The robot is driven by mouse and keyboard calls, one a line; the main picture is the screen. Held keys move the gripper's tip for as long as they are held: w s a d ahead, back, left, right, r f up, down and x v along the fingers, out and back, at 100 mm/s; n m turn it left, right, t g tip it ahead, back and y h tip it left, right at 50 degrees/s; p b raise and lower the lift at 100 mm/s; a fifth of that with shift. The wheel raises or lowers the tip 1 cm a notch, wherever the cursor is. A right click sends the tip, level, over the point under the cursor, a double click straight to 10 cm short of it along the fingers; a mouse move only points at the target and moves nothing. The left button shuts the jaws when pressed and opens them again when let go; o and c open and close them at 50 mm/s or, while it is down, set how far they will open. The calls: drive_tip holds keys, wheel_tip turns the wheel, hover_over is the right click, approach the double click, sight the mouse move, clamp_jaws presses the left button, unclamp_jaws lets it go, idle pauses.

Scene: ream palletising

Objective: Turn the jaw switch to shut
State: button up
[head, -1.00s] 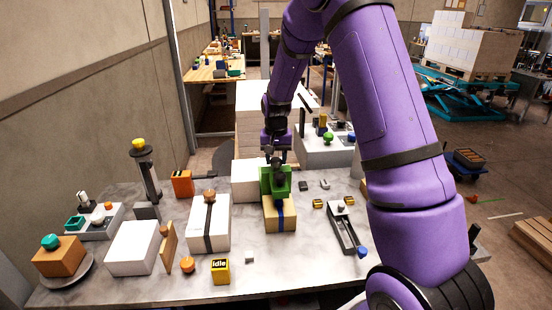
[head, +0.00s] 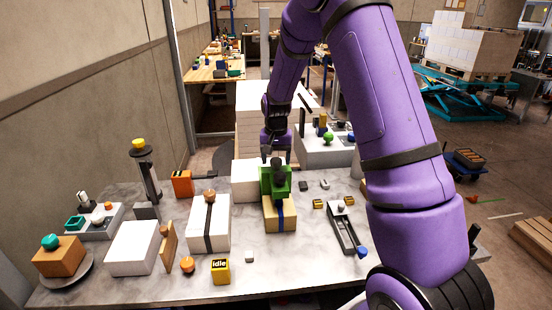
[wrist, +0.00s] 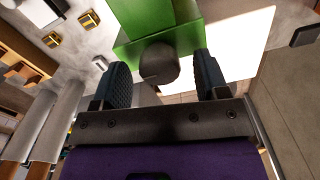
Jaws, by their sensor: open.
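A green device (head: 268,187) stands on the table behind a tan box with a blue strap (head: 271,216). A dark round knob (head: 277,172) rises from the green device; I take it for the jaw switch, but no marking is readable. The wrist view shows the green body (wrist: 160,25) and the knob (wrist: 158,66). My gripper (head: 276,158) points down just above the knob. In the wrist view its dark fingers stand apart on either side of the knob, with gaps on both sides. Nothing is held. Which way the knob is turned I cannot tell.
White packs (head: 133,248) and a white pack with a dark band (head: 197,236) lie to the left. A yellow "idle" block (head: 220,272) is at the front. A slide fixture with a blue knob (head: 345,232) is at the right. A white block (head: 243,181) adjoins the green device.

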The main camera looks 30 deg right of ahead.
sight(276, 160)
wheel_tip(276, 160, up, 11)
idle(0.6)
idle(0.4)
drive_tip(key=s+a+r+n+t, duration=0.1)
drive_tip(key=s+a+r+n, duration=0.15)
drive_tip(key=s+r, duration=0.5)
drive_tip(key=s+a+r+n+t, duration=0.1)
drive_tip(key=s+a+r+t, duration=0.15)
drive_tip(key=s+r, duration=0.55)
drive_tip(key=s+a+n+t, duration=0.1)
drive_tip(key=s+a+n, duration=0.2)
drive_tip(key=s, duration=1.7)
drive_tip(key=shift+a+f+t, duration=0.15)
drive_tip(key=shift+a+t, duration=0.2)
drive_tip(key=shift+a, duration=0.1)
